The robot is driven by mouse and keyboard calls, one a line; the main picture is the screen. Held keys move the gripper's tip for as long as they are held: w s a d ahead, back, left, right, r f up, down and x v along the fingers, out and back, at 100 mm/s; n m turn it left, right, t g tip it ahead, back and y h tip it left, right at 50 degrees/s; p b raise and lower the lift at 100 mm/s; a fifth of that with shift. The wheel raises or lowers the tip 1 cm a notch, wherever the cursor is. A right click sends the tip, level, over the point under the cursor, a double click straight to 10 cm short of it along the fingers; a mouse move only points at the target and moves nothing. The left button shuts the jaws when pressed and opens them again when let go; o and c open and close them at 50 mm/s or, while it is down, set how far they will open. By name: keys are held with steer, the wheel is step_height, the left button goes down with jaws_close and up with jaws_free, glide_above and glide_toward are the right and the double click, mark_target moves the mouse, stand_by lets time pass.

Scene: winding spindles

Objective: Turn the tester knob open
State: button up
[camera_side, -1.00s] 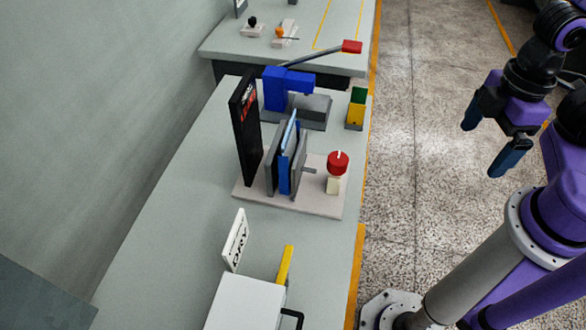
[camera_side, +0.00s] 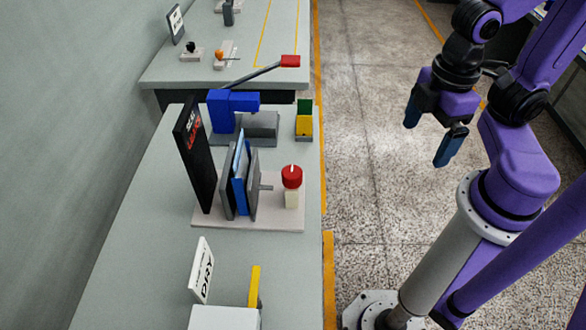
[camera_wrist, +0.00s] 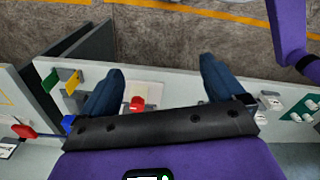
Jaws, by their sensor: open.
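The tester knob (camera_side: 291,177) is red with a white mark on top. It sits on a cream block on the right side of the tester's pale base plate (camera_side: 215,217). Beside it, grey plates (camera_side: 254,185) clamp around a blue plate, in front of a tall black panel with red lettering. In the wrist view the red knob (camera_wrist: 137,103) shows between my fingers, nearer the left one. My gripper (camera_side: 427,140) is open and empty. It hangs over the floor to the right of the bench, well apart from the knob.
A blue press with a long red-tipped lever (camera_side: 290,61) stands behind the tester. A green and yellow block (camera_side: 304,120) is at the bench's right edge. A "DRY" sign (camera_side: 202,270) and a white box stand in front. Open floor lies between bench and arm.

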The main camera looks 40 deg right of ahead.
steer(key=shift+w+a, duration=0.1)
steer(key=shift+c, duration=1.2)
steer(key=r+m, duration=0.1)
steer(key=m, duration=1.2)
glide_above(292, 172)
step_height(292, 172, down, 17)
steer(key=shift+f, duration=0.15)
steer(key=c, duration=1.1)
steer(key=shift+o, duration=0.2)
steer(key=shift+n, duration=0.5)
